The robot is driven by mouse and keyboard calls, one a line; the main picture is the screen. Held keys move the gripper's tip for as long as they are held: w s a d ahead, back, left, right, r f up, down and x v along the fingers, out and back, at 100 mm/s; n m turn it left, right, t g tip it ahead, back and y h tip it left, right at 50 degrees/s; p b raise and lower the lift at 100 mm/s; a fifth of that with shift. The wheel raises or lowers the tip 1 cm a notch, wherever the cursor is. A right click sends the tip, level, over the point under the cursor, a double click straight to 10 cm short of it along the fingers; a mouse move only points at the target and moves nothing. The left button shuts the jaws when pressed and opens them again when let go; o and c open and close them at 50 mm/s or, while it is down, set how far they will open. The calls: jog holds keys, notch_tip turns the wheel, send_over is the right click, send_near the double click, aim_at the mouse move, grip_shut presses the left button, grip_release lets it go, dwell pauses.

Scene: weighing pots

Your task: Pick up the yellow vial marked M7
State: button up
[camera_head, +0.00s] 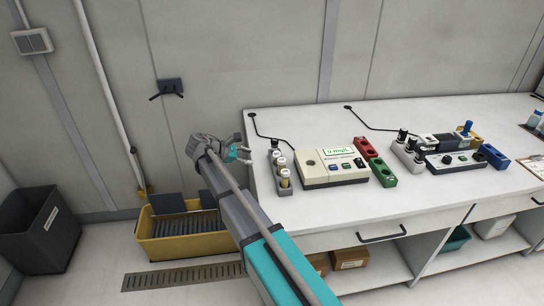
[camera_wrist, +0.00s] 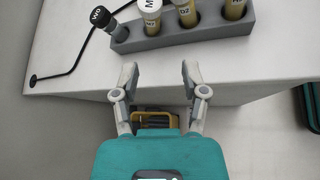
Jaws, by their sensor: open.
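The yellow vial marked M7 (camera_wrist: 152,20) has a white cap and stands upright in a grey rack (camera_wrist: 180,37), second from the left in the wrist view. My gripper (camera_wrist: 159,72) is open and empty, its two fingertips apart from the rack and near the table's edge. The vial lies ahead of the gap between the fingers. In the head view, my gripper (camera_head: 242,152) is at the left end of the bench, left of the rack (camera_head: 284,190); the M7 vial seems to be this white-capped one (camera_head: 277,155), its label too small to read.
A dark-capped vial marked W0 (camera_wrist: 102,18) stands left of M7, and a yellow vial marked DZ or D2 (camera_wrist: 186,14) right of it. A meter (camera_head: 330,167) stands right of the rack. A black cable (camera_wrist: 70,68) runs on the white bench (camera_head: 300,215).

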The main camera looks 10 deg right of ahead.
aim_at(277, 159)
jog(key=shift+w+r, duration=0.15)
jog(key=shift+w, duration=0.2)
jog(key=b+x, duration=0.3)
jog(key=x, duration=0.4)
jog(key=shift+b, duration=0.3)
jog(key=shift+w+d+f, duration=0.15)
jog(key=shift+d+f, duration=0.15)
jog(key=shift+d, duration=0.25)
jog(key=shift+r+b+x, duration=0.1)
jog(key=shift+b+x, duration=0.55)
jog(key=shift+x, duration=0.65)
jog(key=shift+r+b+x, duration=0.15)
jog(key=shift+b+x, duration=0.45)
jog(key=shift+x, duration=0.65)
jog(key=shift+w+d, duration=0.1)
